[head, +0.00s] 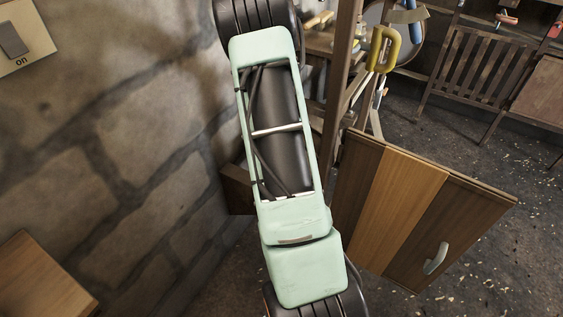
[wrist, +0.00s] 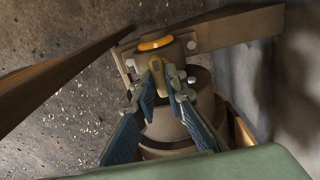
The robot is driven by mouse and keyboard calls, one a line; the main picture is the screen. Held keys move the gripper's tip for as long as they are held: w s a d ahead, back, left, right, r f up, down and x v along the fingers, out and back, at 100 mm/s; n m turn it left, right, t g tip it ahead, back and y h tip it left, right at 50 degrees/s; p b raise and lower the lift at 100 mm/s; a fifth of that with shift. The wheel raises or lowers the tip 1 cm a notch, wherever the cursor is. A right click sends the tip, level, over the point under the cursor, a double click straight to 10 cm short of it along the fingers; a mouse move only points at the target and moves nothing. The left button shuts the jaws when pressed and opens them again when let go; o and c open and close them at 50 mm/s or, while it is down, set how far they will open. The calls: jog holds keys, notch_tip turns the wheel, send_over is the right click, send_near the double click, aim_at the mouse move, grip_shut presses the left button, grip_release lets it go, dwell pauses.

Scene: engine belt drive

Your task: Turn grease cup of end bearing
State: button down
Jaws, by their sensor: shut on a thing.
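In the wrist view, my gripper (wrist: 166,84) has its two blue-padded fingers closed around a small tan, brass-like piece (wrist: 157,72), which I take to be the grease cup. It sits on the near side of the end bearing (wrist: 181,49), a brownish metal block with bolts and an orange ring (wrist: 155,43) on its far side. The fingers hide part of the cup, so I cannot tell how far it is turned. In the head view, my arm covers the middle and the gripper and bearing are hidden.
A dark cylindrical body (wrist: 183,122) lies below the fingers in the wrist view. In the head view, a stone wall (head: 130,130) with a switch (head: 13,40) stands left, and a wooden door panel (head: 425,215) right.

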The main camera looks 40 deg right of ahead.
dwell(0.3)
jog(key=c, duration=2)
grip_release()
jog(key=shift+o, duration=0.2)
jog(key=shift+r, duration=0.1)
notch_tip(320, 180, up, 12)
